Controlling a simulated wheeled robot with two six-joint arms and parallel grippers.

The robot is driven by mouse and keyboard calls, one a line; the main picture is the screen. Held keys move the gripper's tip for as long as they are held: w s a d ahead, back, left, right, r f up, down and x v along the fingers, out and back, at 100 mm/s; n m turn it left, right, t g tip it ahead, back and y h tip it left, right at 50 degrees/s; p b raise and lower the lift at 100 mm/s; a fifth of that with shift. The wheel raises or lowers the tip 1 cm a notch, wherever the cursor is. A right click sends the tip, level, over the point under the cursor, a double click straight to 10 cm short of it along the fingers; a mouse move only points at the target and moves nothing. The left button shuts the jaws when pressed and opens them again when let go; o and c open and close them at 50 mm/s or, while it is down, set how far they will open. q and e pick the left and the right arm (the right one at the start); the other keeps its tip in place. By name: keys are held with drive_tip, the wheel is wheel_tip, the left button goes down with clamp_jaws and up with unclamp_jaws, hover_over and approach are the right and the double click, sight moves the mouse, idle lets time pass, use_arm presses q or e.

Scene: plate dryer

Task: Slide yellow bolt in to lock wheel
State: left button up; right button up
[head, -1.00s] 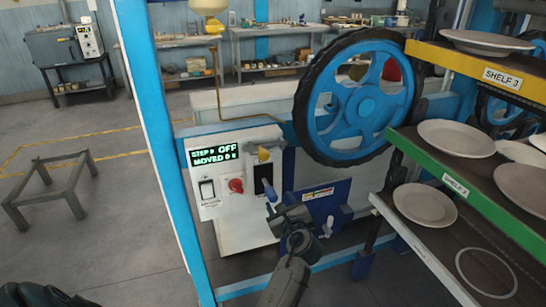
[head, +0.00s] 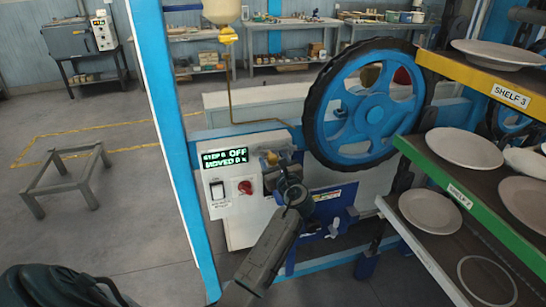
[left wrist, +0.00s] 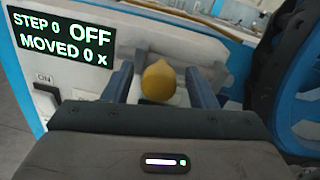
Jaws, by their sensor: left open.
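The yellow bolt knob (head: 269,157) is on the white control box (head: 231,210), left of the blue wheel (head: 375,116) with its black tyre. My left gripper (head: 274,168) is at the knob and partly covers it in the head view. In the left wrist view the rounded yellow knob (left wrist: 159,80) sits between the two blue fingers of my open left gripper (left wrist: 158,88), with gaps visible on both sides. The bolt's shaft and the place it slides into are hidden. My right gripper is not in view.
The box's display (head: 225,158) reads OFF, above a rocker switch (head: 217,190) and a red knob (head: 245,187). A blue post (head: 165,130) stands left. Shelves with plates (head: 464,148) stand close on the right. A low metal stand (head: 68,175) is on the floor at left.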

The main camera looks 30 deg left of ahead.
use_arm(q)
drive_tip(key=shift+w+a, duration=0.15)
drive_tip(key=shift+a, duration=0.05)
clamp_jaws()
drive_tip(key=w+d+b, duration=0.1)
drive_tip(key=w+d, duration=0.1)
drive_tip(key=w, duration=0.1)
drive_tip(key=shift+d, duration=0.35)
drive_tip(key=shift+c, duration=0.6)
unclamp_jaws()
drive_tip(key=shift+w, duration=0.1)
drive_tip(key=shift+o, duration=0.6)
drive_tip(key=shift+w+d, duration=0.15)
drive_tip(key=shift+d, duration=0.05)
